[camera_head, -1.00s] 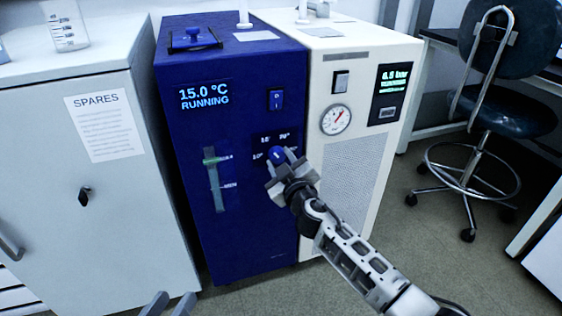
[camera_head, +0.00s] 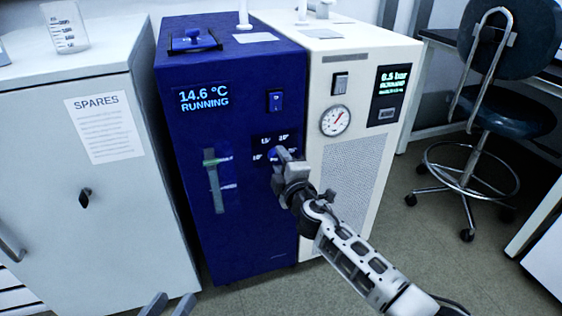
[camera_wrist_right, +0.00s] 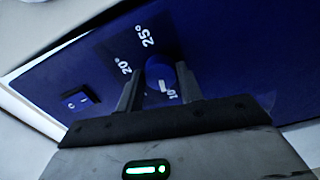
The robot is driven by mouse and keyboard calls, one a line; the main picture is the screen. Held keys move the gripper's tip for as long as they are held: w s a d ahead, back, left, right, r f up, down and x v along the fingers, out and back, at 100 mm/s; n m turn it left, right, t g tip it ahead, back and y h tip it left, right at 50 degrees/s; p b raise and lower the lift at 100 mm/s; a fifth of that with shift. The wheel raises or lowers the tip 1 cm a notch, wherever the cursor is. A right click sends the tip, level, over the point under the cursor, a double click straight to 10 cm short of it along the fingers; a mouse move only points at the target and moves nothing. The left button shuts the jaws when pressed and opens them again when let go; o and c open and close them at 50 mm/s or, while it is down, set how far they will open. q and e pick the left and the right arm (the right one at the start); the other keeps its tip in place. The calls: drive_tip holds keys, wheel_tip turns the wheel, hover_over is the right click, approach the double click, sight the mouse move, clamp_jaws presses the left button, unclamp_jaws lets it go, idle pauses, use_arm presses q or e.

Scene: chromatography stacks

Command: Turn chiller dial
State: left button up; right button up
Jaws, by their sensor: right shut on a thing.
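The blue chiller (camera_head: 230,230) stands in the middle of the head view, its display (camera_head: 203,98) reading 14.6 °C RUNNING. Its round blue dial (camera_head: 271,155) is on the front, with degree marks around it, and is partly hidden by my right gripper (camera_head: 280,158). In the right wrist view the dial (camera_wrist_right: 158,72) sits between the two fingers of the right gripper (camera_wrist_right: 157,80), which is shut on it. The white mark on the dial appears to point toward the 10° label.
A white unit (camera_head: 355,190) with a gauge (camera_head: 335,121) stands against the chiller's right side. A grey cabinet (camera_head: 90,215) labelled SPARES is on the left. A chair (camera_head: 490,115) is at the right. The chiller's power switch (camera_head: 275,102) is above the dial.

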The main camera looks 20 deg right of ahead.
drive_tip(key=shift+n, duration=0.8)
drive_tip(key=o, duration=1)
